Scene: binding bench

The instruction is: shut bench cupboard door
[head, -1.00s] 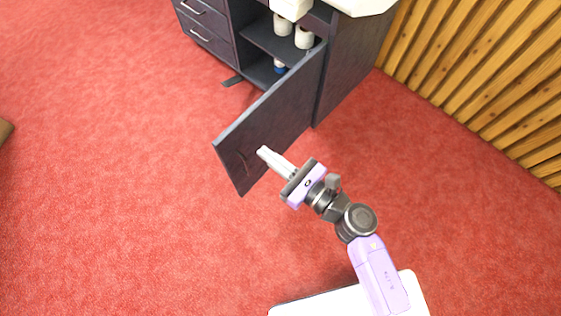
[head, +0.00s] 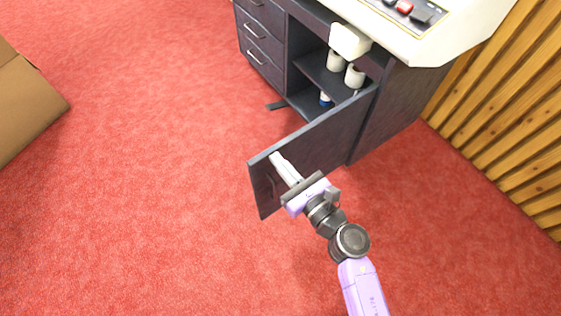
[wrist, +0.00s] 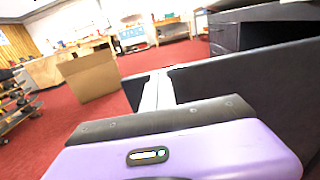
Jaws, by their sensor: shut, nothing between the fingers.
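The dark grey cupboard door (head: 322,146) stands wide open, hinged at the right side of the bench cupboard (head: 400,104). Its handle (head: 271,186) is near the free end, on the face toward me. My gripper (head: 275,157) is shut and empty, its pale fingers at the door's outer face near the top edge by the free end. I cannot tell whether the fingertips touch it. In the wrist view the door (wrist: 245,88) fills the right side, beside the fingers (wrist: 156,90). Inside the open cupboard are white rolls (head: 354,77) and a small blue-capped item (head: 325,99).
Drawers (head: 262,40) are left of the cupboard opening. A control panel (head: 408,10) is on the bench top. A slatted wooden wall (head: 500,110) is to the right. A cardboard box (head: 28,100) stands far left. Red carpet (head: 170,150) between is clear.

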